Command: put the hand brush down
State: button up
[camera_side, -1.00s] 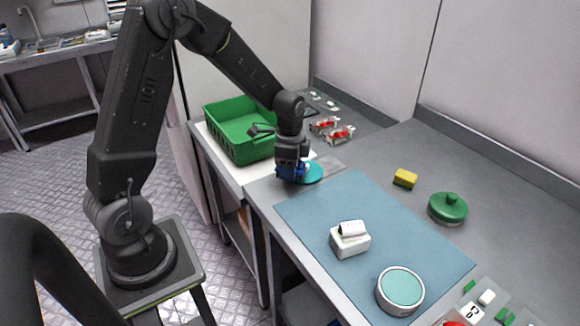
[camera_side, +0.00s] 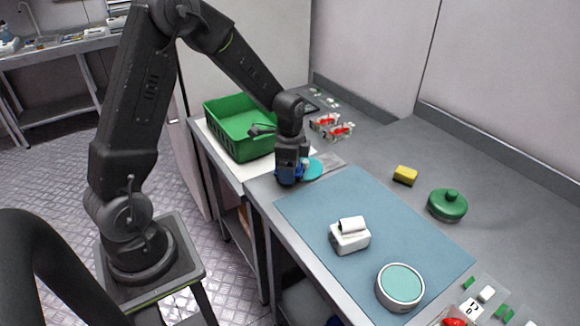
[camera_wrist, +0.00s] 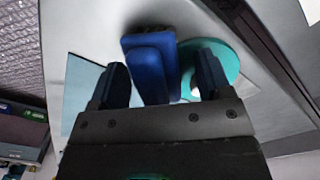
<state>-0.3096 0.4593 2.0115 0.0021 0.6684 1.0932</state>
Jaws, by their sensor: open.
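The blue hand brush (camera_wrist: 152,68) lies between the two spread fingers of my gripper (camera_wrist: 162,75) in the wrist view, with a gap visible toward the right finger. My gripper is open around it, low over the counter. In the side view my gripper (camera_side: 290,176) points down at the left edge of the counter and mostly hides the brush; only bits of blue show. A teal disc (camera_side: 313,168) lies right beside it, and it also shows in the wrist view (camera_wrist: 226,58) behind the right finger.
A green crate (camera_side: 226,146) stands behind my gripper on a white surface. A blue mat (camera_side: 300,210) in front carries a white label device (camera_side: 350,238) and a round teal-topped tin (camera_side: 400,304).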

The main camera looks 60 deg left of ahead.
jog(key=shift+r, duration=0.1)
notch_tip(320, 180, up, 12)
jog(key=s+d+r+n+t, duration=0.2)
jog(key=s+d+r+n, duration=0.2)
jog(key=s, duration=0.5)
jog(key=s+d+r+n+t, duration=0.3)
jog(key=s+d+r+n, duration=0.1)
jog(key=s+d, duration=0.4)
jog(key=shift+s+n+t, duration=0.3)
jog(key=shift+s+n, duration=0.2)
jog(key=shift+s, duration=0.1)
jog(key=o, duration=0.5)
